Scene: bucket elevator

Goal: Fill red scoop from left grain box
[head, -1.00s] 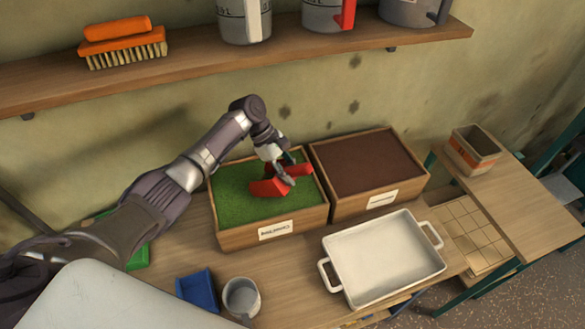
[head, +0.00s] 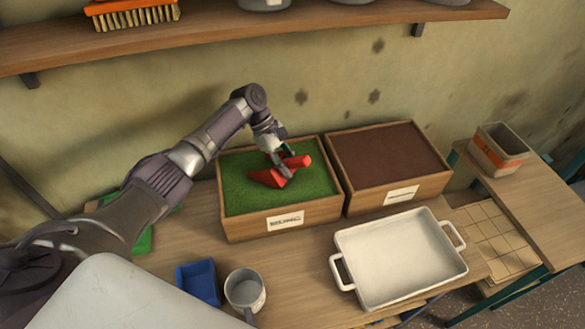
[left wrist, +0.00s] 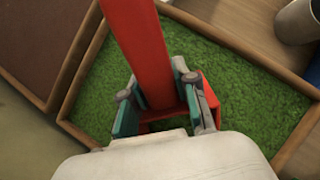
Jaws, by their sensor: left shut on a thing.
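The red scoop (head: 272,178) is over the left part of the work table, in the left grain box (head: 240,232), which is filled with green grain (head: 240,188). My left gripper (head: 283,156) is shut on the scoop's handle. In the left wrist view my left gripper (left wrist: 158,108) has its teal pads on both sides of the red handle (left wrist: 142,45). The scoop's bowl is low at the grain surface and looks tilted. The wrist hides most of the bowl, so I cannot tell how much grain is in it. My right gripper is not in view.
A box of brown grain (head: 405,196) stands right beside the green one. In front are a white tray (head: 350,290), a grey mug (head: 246,290) and a blue container (head: 198,280). A shelf (head: 200,42) with a brush (head: 135,14) runs above. A striped pot (head: 498,150) stands at right.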

